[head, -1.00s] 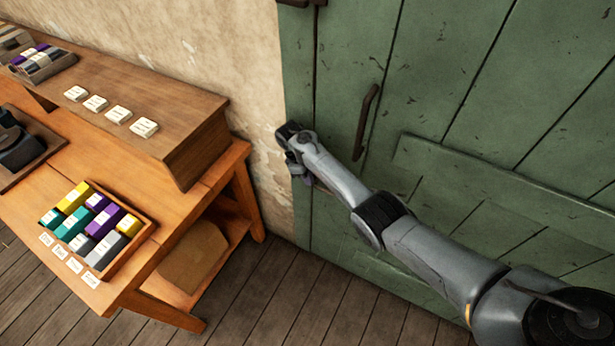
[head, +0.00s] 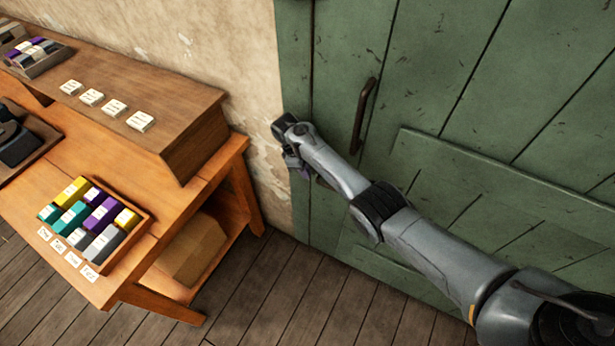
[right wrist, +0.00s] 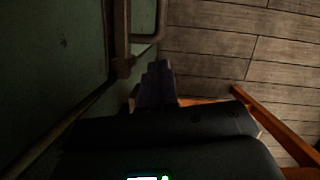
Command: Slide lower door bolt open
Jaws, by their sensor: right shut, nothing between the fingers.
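The green door (head: 440,70) fills the right of the head view. My right arm reaches across it to its left edge. My right gripper (head: 300,172) is there, pointing down and mostly hidden behind my wrist. The lower bolt is hidden by my arm in the head view. In the right wrist view, brown metal bolt hardware (right wrist: 123,66) with a bent loop runs along the door. My gripper's dark fingers (right wrist: 158,72) are together, empty, just right of and below this hardware. I cannot tell whether they touch it. My left gripper is out of view.
A curved door handle (head: 363,115) stands above my forearm. A wooden workbench (head: 140,250) at left carries a tray of coloured blocks (head: 142,238) and white labels. Bare wall lies between bench and door. The plank floor (head: 290,310) in front is clear.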

